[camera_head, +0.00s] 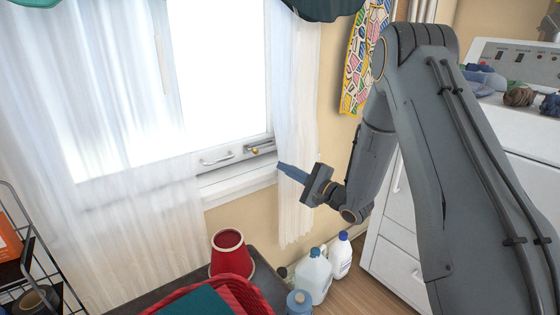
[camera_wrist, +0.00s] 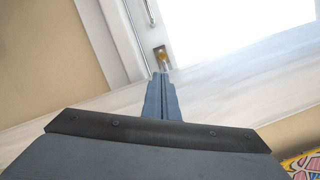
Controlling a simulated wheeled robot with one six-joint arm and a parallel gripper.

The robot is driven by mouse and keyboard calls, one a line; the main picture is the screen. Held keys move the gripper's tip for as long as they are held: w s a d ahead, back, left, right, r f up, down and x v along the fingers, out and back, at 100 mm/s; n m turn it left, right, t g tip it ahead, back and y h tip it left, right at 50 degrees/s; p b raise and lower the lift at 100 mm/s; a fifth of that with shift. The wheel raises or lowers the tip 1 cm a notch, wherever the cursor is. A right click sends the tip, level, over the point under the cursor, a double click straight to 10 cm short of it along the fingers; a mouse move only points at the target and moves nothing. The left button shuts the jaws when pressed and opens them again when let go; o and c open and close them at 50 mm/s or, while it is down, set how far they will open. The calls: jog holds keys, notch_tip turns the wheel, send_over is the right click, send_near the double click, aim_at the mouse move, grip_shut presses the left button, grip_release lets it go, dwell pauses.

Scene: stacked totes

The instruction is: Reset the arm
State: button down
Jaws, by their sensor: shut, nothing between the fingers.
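My arm reaches in from the right of the head view and bends down at its elbow. My gripper (camera_head: 281,167) is shut and empty, pointing left toward the window, in front of the white curtain. In the wrist view the fingers of my gripper (camera_wrist: 160,77) lie together with nothing between them. Their tips point at the brass-coloured window latch (camera_wrist: 162,57), which also shows in the head view (camera_head: 256,152). I cannot tell whether the tips touch the curtain.
A dark table (camera_head: 268,281) below holds a red lampshade-like pot (camera_head: 229,252) and a red basket (camera_head: 240,288). White jugs (camera_head: 314,272) stand near it. A white appliance (camera_head: 398,220) is behind my arm. A wire rack (camera_head: 50,268) is at left. A patterned cloth (camera_head: 358,75) hangs by the window.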

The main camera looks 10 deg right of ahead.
jog(key=shift+s+d+f, duration=0.1)
jog(key=shift+s+d, duration=0.3)
jog(key=shift+d, duration=0.1)
